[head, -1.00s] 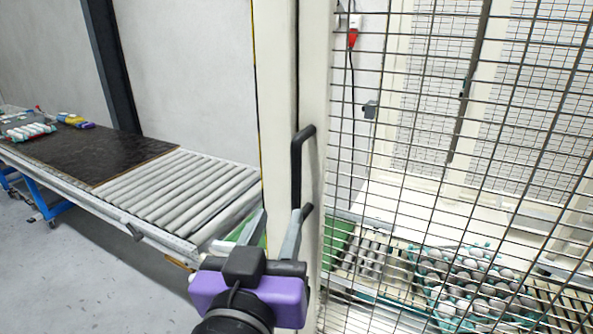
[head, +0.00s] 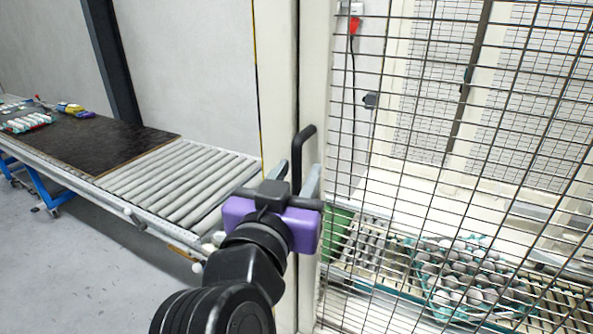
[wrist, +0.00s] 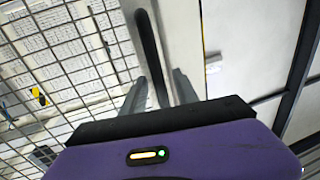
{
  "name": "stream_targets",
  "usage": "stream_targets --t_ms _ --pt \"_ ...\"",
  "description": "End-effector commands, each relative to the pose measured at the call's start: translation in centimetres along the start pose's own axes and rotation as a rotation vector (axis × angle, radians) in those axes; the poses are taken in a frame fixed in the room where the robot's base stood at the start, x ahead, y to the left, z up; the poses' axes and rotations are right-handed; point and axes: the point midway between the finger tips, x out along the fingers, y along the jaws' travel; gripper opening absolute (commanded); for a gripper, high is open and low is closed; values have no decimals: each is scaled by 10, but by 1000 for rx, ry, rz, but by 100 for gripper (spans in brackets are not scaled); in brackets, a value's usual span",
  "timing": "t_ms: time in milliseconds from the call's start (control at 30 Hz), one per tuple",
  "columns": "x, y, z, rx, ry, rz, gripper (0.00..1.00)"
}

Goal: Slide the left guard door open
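The guard door is a dark wire mesh panel in a cream frame (head: 313,90), standing close beside a cream post (head: 278,60) in the head view. Its black bar handle (head: 305,139) is upright on the frame; its lower part is hidden behind my gripper. My purple gripper (head: 297,174) is at the handle. In the wrist view my gripper (wrist: 159,88) is open, with one grey finger on each side of the handle (wrist: 150,45). The fingers look apart from the bar; contact cannot be told.
A roller conveyor (head: 180,180) with a dark board (head: 110,145) runs to the left of the post. Behind the mesh, a teal tray (head: 428,285) of eggs sits on another conveyor. The grey floor at lower left is open.

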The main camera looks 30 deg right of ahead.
Motion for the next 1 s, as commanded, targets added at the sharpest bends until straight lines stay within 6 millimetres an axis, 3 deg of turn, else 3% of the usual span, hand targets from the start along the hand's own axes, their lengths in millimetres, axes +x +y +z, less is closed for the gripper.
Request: stream_targets --t_ms 200,400,1000 --pt "0 0 0 0 0 0 36" --pt "0 0 0 -1 0 0 0" --pt "0 0 0 0 0 0 0"
